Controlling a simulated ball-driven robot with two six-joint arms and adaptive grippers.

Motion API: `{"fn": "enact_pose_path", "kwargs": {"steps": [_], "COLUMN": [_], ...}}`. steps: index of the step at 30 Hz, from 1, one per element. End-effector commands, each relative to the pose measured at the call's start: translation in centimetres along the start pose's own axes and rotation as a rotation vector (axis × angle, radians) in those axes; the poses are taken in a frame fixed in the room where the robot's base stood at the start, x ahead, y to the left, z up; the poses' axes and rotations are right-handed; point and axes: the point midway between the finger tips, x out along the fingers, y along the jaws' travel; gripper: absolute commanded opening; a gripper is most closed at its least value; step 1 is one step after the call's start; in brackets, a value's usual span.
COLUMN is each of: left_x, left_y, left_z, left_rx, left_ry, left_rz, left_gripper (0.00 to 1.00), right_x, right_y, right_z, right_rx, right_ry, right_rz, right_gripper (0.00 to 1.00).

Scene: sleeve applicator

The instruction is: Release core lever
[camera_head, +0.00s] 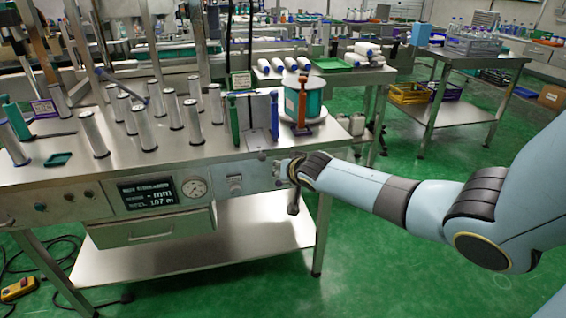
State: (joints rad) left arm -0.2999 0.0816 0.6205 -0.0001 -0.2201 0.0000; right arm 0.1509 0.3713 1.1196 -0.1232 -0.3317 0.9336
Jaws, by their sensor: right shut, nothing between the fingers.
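My right arm comes in from the right, and my right gripper (293,207) hangs by the front right corner of the steel machine table (210,147). It is shut and empty. A small fitting (278,174) sits on the front panel just left of my wrist; I cannot tell if they touch. An orange-red upright handle (302,103) stands on the tabletop before a teal and white spool (311,100). Left of it are a blue upright lever (274,115) and a green one (233,119). I cannot tell which is the core lever. My left gripper is out of view.
Several steel posts (146,127) stand on the left of the tabletop. The front panel has a display (149,195), a gauge (194,188) and a drawer (150,233). A side table (450,62) with crates stands at the right. Green floor is open below my arm.

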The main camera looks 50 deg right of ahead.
Motion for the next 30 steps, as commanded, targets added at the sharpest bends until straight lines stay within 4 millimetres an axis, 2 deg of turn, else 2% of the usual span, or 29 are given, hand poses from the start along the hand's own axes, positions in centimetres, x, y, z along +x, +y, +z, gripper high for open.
{"fn": "enact_pose_path", "kwargs": {"steps": [3,7,25,28,29,30], "left_x": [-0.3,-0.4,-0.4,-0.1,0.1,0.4], "left_y": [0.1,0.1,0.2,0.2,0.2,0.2], "left_z": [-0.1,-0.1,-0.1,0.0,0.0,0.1], "left_rx": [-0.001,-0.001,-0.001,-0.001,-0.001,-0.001], "left_ry": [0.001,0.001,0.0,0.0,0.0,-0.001], "left_rz": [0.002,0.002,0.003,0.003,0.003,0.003], "left_gripper": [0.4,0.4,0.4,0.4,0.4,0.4], "right_x": [-1.3,-1.9,-1.9,-2.0,-2.0,-2.2], "right_y": [-0.2,-0.4,-0.4,0.2,0.5,1.0], "right_z": [0.1,0.0,0.1,1.5,2.5,4.2], "right_rx": [0.0,0.0,0.0,-0.001,0.0,0.002], "right_ry": [0.0,0.001,0.0,-0.016,-0.027,-0.047], "right_rz": [-0.001,-0.001,0.0,0.007,0.01,0.016], "right_gripper": [0.0,0.0,0.0,0.0,0.0,0.0]}}
